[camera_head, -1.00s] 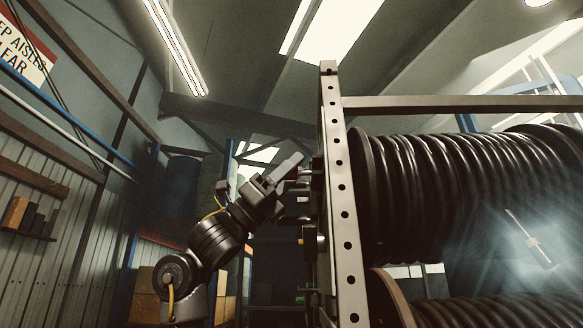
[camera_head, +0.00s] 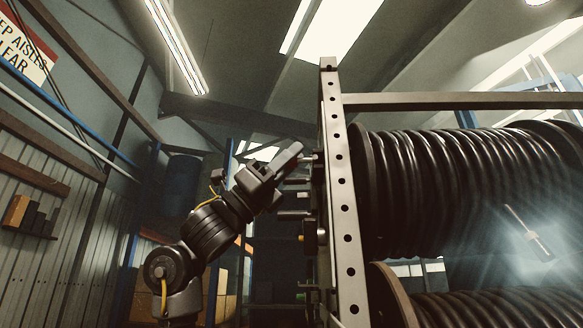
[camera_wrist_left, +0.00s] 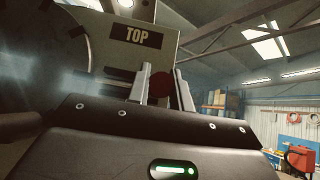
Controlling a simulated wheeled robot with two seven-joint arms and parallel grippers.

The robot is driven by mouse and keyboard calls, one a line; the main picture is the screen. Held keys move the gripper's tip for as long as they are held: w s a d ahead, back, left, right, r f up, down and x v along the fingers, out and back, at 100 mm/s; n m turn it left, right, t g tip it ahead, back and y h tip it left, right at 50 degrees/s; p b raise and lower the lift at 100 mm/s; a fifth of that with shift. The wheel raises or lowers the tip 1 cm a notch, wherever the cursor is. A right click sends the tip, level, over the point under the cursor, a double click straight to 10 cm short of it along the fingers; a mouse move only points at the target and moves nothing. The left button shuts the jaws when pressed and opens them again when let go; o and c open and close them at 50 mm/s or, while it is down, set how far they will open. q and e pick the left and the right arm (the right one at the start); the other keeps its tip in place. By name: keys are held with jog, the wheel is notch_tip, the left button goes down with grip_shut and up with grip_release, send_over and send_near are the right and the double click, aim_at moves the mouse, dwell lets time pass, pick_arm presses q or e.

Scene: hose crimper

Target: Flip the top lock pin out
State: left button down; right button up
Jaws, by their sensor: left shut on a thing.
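My left gripper (camera_head: 295,152) is raised at the left side of the upright steel rack post (camera_head: 341,200). In the left wrist view, its two fingers (camera_wrist_left: 163,88) stand on either side of a dark red round knob, which I take to be the top lock pin (camera_wrist_left: 161,84). The fingers are shut on it. A plate with a dark "TOP" label (camera_wrist_left: 137,36) is just behind. In the head view the fingers hide the knob, and I cannot tell how far the pin sticks out.
A large drum of black hose (camera_head: 450,190) fills the right, with another reel (camera_head: 480,310) below. Dark rods (camera_head: 293,215) and a yellow-marked part (camera_head: 303,238) stick out left of the post under my gripper. Free air lies left of my arm.

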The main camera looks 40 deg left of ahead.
pick_arm(q)
jog(key=shift+f, duration=0.1)
jog(key=c, duration=1.6)
grip_release()
jog(key=shift+d, duration=0.1)
jog(key=o, duration=0.4)
jog(key=shift+s+d, duration=0.1)
jog(key=shift+s, duration=0.15)
jog(key=shift+c, duration=0.2)
jog(key=shift+a+f+b, duration=0.3)
jog(key=shift+b, duration=0.05)
jog(key=b+v, duration=0.5)
jog(key=v, duration=0.5)
jog(key=shift+b, duration=0.35)
jog(key=shift+s+r, duration=0.1)
